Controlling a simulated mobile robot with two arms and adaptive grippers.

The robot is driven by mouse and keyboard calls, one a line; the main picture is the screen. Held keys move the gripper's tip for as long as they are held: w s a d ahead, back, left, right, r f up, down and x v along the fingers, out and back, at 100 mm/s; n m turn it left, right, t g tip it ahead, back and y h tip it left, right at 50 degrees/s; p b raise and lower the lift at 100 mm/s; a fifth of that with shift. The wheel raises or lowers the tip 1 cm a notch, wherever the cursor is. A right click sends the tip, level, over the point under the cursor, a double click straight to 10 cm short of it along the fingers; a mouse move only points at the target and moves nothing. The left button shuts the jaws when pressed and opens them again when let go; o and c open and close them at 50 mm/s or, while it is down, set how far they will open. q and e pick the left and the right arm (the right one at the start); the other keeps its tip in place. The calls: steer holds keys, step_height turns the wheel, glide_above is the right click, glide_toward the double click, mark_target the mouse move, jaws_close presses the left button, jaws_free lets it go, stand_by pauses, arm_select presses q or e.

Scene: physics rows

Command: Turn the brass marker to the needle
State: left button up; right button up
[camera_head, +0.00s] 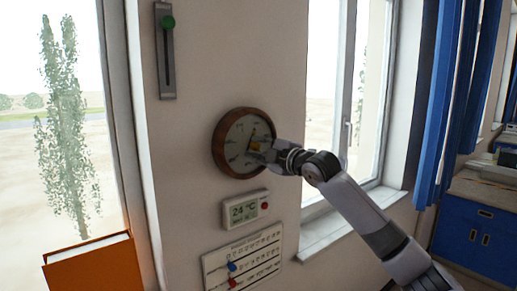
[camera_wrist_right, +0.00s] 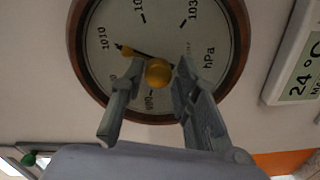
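The round barometer (camera_head: 219,139) with a brown rim hangs on the wall; its hPa dial (camera_wrist_right: 215,35) fills the top of the right wrist view. The brass marker's round knob (camera_wrist_right: 158,72) is at the dial's middle and shows as a yellow spot in the head view (camera_head: 256,148). A thin dark pointer with a yellow end (camera_wrist_right: 120,47) reaches toward 1010; I cannot tell the needle and marker arm apart here. My right gripper (camera_wrist_right: 158,76) has one finger on each side of the knob, seemingly touching it. My left gripper is out of view.
Below the barometer are a thermometer display (camera_head: 244,208) and a wall calendar (camera_head: 243,262) with coloured sliders. A slider with a green knob (camera_head: 167,22) is above left. Windows flank the wall; an orange box-like object (camera_head: 90,268) stands lower left.

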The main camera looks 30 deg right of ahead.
steer(key=shift+o, duration=1.2)
steer(key=shift+r, duration=0.1)
steer(key=shift+s, duration=0.15)
steer(key=s, duration=1.1)
steer(key=shift+s+d, duration=0.35)
steer(key=shift+d, duration=0.1)
